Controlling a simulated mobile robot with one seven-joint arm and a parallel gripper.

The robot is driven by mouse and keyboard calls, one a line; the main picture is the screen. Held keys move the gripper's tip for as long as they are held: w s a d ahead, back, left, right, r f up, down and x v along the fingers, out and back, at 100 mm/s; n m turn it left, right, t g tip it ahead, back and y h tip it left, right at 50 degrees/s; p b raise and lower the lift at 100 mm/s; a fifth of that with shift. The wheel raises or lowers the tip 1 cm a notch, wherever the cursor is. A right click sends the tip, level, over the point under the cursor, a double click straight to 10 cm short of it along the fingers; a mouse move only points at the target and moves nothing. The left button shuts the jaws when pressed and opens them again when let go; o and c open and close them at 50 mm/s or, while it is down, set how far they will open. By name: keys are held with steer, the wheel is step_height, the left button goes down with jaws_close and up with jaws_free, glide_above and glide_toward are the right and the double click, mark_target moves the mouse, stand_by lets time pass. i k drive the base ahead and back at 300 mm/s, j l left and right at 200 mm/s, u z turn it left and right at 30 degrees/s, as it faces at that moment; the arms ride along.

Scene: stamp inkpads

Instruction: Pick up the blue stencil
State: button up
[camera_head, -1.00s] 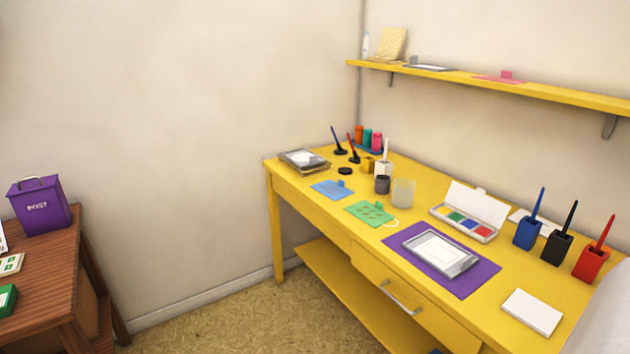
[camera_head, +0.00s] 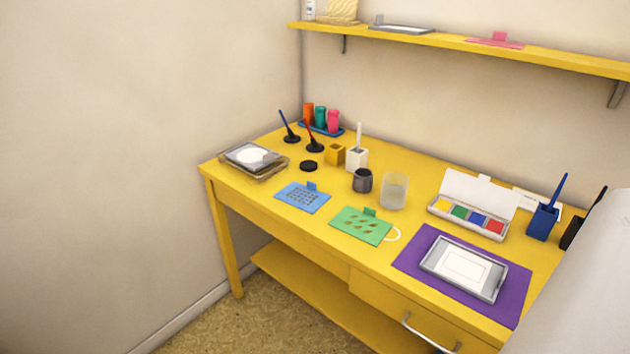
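The blue stencil (camera_head: 303,198) lies flat near the front edge of the yellow desk, left of centre, in the head view. It is a thin sheet with small cut-outs and a small raised tab at its back edge. The green stencil (camera_head: 360,226) lies to its right, with a gap between them. My gripper is not in view. A large pale surface fills the lower right corner, probably part of my arm.
Left of the blue stencil is a clear tray with stacked sheets (camera_head: 253,160). Behind it are a black lid (camera_head: 308,166), a yellow block (camera_head: 335,154) and a dark cup (camera_head: 362,180). A purple mat (camera_head: 410,259) lies right. A shelf (camera_head: 450,44) hangs above.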

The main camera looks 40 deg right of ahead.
mark_target(306, 198)
steer(key=i+z, duration=0.35)
steer(key=i, duration=0.15)
steer(key=i+j+z, duration=0.15)
steer(key=i+z, duration=0.2)
steer(key=i, duration=0.15)
steer(key=z, duration=0.2)
